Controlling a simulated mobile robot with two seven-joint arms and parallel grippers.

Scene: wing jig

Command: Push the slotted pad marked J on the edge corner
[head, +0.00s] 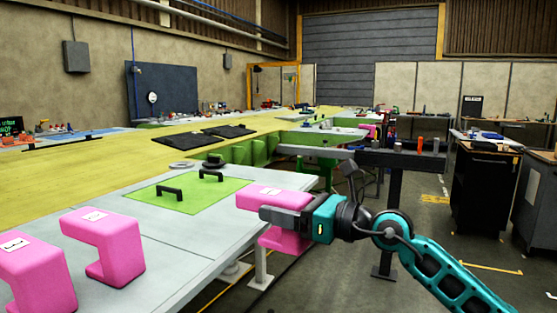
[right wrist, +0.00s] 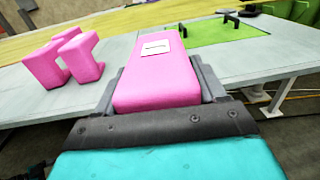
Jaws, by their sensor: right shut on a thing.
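A pink slotted pad (head: 262,194) with a white label is held in my right gripper (head: 282,216) by the right edge of the grey table (head: 190,262). In the right wrist view the pad (right wrist: 155,85) lies between the two dark fingers, its label facing up. The letter on the label is too small to read. The pad overlaps the table edge in the head view; I cannot tell whether its slot is around the edge or just beside it. My left gripper is not in view.
A green plate (head: 190,194) with black handles lies behind. A dark rail on a post (head: 388,220) stands to the right.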

